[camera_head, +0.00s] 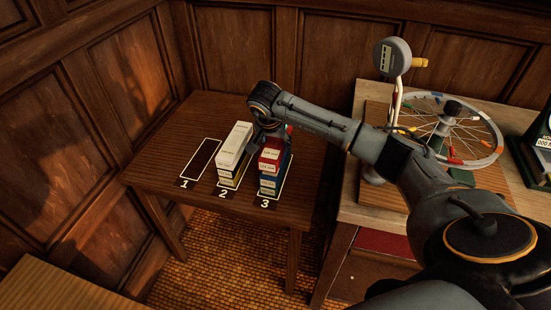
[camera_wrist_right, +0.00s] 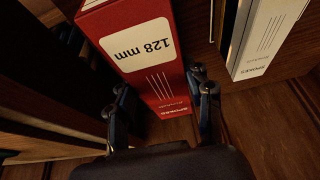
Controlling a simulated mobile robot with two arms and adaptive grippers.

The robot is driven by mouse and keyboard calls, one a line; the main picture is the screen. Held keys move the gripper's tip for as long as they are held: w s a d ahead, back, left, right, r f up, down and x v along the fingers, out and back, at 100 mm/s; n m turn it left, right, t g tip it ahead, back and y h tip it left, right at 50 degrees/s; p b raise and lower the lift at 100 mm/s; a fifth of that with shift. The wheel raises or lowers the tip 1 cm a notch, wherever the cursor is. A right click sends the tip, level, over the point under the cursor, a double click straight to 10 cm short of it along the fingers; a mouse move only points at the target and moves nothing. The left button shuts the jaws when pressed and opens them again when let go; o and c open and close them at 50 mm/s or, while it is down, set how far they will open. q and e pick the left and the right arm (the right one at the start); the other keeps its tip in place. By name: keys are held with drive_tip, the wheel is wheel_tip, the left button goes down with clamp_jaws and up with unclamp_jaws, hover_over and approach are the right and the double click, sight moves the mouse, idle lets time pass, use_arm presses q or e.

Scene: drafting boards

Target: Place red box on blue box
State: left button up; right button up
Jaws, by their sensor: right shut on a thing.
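The red box (camera_head: 271,156) is a long carton with white labels at spot 3 on the brown table. My left gripper is not in view.
A white box (camera_head: 234,142) tops a stack at spot 2. The dark outlined spot 1 (camera_head: 201,159) is empty. On the bench at right stand a spoked wheel (camera_head: 470,135) and a dial gauge (camera_head: 392,57). The brown table's left part is clear.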

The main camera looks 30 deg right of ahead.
sight(274, 142)
drive_tip(key=shift+w+d+f, duration=0.15)
drive_tip(key=shift+w+f, duration=0.15)
drive_tip(key=b+x, duration=0.3)
drive_tip(key=x, duration=0.1)
drive_tip(key=shift+s+a+f, duration=0.15)
drive_tip(key=shift+s+a, duration=0.1)
drive_tip(key=shift+a, duration=0.15)
drive_tip(key=o, duration=1.3)
drive_tip(key=shift+o, duration=0.2)
drive_tip(key=p+v, duration=0.8)
drive_tip(key=v, duration=0.3)
drive_tip(key=shift+w+d, duration=0.1)
drive_tip(key=shift+d, duration=0.05)
drive_tip(key=shift+s+a+r+p, duration=0.25)
drive_tip(key=shift+a+r+p, duration=0.05)
drive_tip(key=shift+r+p, duration=0.35)
